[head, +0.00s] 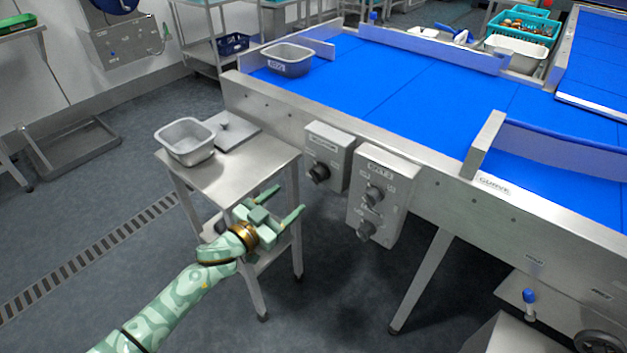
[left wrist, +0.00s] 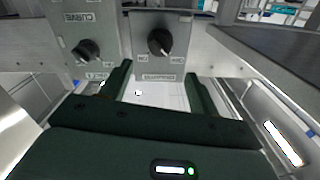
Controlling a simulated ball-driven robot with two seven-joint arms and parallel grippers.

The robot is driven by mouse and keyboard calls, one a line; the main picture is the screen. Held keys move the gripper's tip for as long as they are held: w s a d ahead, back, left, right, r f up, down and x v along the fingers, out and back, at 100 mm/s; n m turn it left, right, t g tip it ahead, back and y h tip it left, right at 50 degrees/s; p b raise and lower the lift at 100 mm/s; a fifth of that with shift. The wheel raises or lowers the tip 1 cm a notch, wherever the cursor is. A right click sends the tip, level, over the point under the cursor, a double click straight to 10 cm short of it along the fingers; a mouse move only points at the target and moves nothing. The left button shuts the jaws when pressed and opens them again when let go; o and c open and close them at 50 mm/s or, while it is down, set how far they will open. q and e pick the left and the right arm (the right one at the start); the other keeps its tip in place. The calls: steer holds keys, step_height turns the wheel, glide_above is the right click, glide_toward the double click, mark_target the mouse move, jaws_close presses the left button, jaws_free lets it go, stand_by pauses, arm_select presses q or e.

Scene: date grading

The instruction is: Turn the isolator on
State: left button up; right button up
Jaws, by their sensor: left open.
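A small grey control box (head: 328,152) with one black knob (head: 318,172) hangs on the conveyor's side. In the left wrist view, which appears upside down, this knob (left wrist: 160,42) carries a pale pointer mark slanting to the lower right. Small labels flank it and a wider label lies below; I cannot read them surely, so I cannot confirm it is the isolator. A larger box (head: 384,190) with two knobs sits to its right. My left gripper (head: 288,201) is open and empty, in front of and below the small box, apart from the knob. My right gripper is not in view.
A steel side table (head: 232,170) with a grey tub (head: 187,141) stands left of the boxes, close to my left gripper. The blue conveyor belt (head: 400,90) runs behind. The floor in front of the boxes is clear.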

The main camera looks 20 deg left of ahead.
mark_target(312, 178)
arm_select(q)
steer(key=b+x, duration=0.3)
steer(key=x, duration=0.7)
steer(key=shift+f, duration=0.2)
steer(key=shift+w+r, duration=0.1)
steer(key=shift+w, duration=0.15)
steer(key=c, duration=1)
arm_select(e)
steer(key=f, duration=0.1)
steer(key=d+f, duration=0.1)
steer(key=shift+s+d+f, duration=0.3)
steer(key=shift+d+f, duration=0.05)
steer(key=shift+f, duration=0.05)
